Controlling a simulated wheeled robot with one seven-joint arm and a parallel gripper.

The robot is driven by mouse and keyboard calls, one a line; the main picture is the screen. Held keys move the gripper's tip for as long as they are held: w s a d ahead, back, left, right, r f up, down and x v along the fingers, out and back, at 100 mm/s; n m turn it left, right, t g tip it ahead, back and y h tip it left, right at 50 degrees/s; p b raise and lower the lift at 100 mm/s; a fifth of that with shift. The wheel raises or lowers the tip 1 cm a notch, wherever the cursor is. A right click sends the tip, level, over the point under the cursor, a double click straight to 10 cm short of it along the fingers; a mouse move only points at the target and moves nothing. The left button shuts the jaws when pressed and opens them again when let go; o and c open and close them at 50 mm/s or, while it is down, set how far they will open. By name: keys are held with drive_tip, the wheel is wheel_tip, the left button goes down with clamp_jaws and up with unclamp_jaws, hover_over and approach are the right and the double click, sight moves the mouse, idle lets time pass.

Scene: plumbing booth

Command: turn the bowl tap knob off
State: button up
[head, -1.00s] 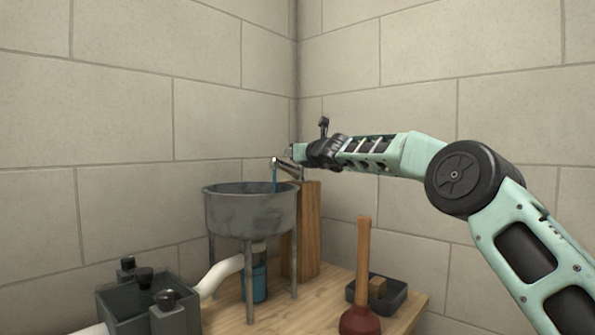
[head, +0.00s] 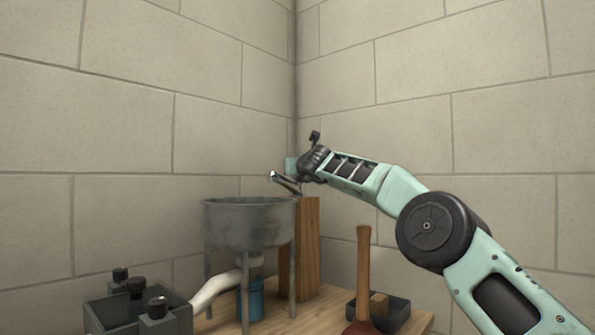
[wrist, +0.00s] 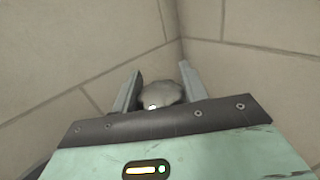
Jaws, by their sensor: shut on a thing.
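The bowl tap knob (wrist: 160,99) is pale and rounded in the wrist view, between the two grey fingers of my gripper (wrist: 160,70). The gripper is shut on it. In the head view my gripper (head: 291,165) is at the tap, and my wrist hides the knob there. The tap spout (head: 284,181) points left over the grey metal bowl (head: 248,226), which stands on thin legs. No blue water shows below the spout.
A wooden post (head: 308,250) stands behind the bowl. A plunger (head: 363,280) and a dark tray (head: 393,313) are at the right. A grey box with dark knobs (head: 140,315) and a white pipe (head: 218,286) are at the lower left. Walls meet close behind the tap.

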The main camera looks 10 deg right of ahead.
drive_tip(key=o, duration=1)
drive_tip(key=shift+s, duration=0.1)
drive_tip(key=shift+s+f+b, duration=0.1)
drive_tip(key=shift+s+b, duration=0.5)
drive_tip(key=shift+b, duration=0.45)
drive_tip(key=s+b, duration=0.2)
drive_tip(key=s, duration=0.3)
drive_tip(key=s+b, duration=0.3)
drive_tip(key=s, duration=0.2)
drive_tip(key=s+b, duration=0.2)
drive_tip(key=s, duration=0.4)
drive_tip(key=shift+d+b, duration=0.25)
drive_tip(key=shift+b, duration=0.15)
drive_tip(key=shift+r, duration=0.25)
